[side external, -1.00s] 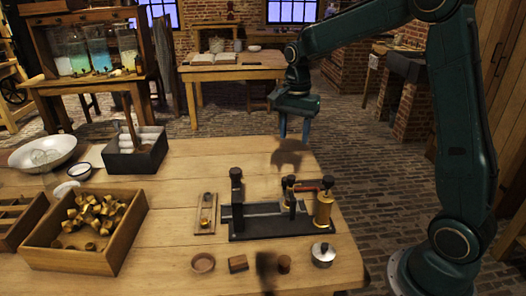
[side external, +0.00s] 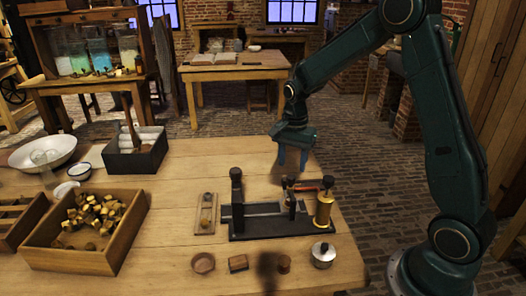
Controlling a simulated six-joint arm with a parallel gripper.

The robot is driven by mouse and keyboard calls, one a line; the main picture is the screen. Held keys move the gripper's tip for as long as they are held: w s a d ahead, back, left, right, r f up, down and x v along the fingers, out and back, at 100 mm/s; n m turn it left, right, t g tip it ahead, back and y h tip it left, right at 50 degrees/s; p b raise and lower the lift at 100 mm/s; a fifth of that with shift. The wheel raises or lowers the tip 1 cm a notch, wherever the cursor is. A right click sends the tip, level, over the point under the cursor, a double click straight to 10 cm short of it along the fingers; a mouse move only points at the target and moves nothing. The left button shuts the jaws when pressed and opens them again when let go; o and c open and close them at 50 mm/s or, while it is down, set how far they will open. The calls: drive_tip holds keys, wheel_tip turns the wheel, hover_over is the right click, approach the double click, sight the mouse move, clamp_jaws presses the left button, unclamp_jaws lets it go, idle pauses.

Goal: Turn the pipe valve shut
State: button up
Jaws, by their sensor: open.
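I cannot make out a pipe valve for certain. A dark bench fixture (side external: 265,232) stands on the wooden table, with upright black posts and a brass cylinder (side external: 324,208) at its right end. A short red handle (side external: 306,188) lies roughly level beside the top of the cylinder; whether it belongs to a valve I cannot tell. My gripper (side external: 292,160) hangs above the far side of the fixture, pointing down. Its two blue fingers are apart with nothing between them. It appears clear of the red handle and the posts.
A wooden box (side external: 85,232) of brass pieces is at the left, and a dark box (side external: 135,160) with white rolls is behind it. A small wooden tray (side external: 205,213) lies left of the fixture. A lidded metal pot (side external: 323,255) and small round pieces stand in front.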

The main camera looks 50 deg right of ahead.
sight(291, 177)
drive_tip(key=shift+f, duration=2.45)
drive_tip(key=c, duration=1)
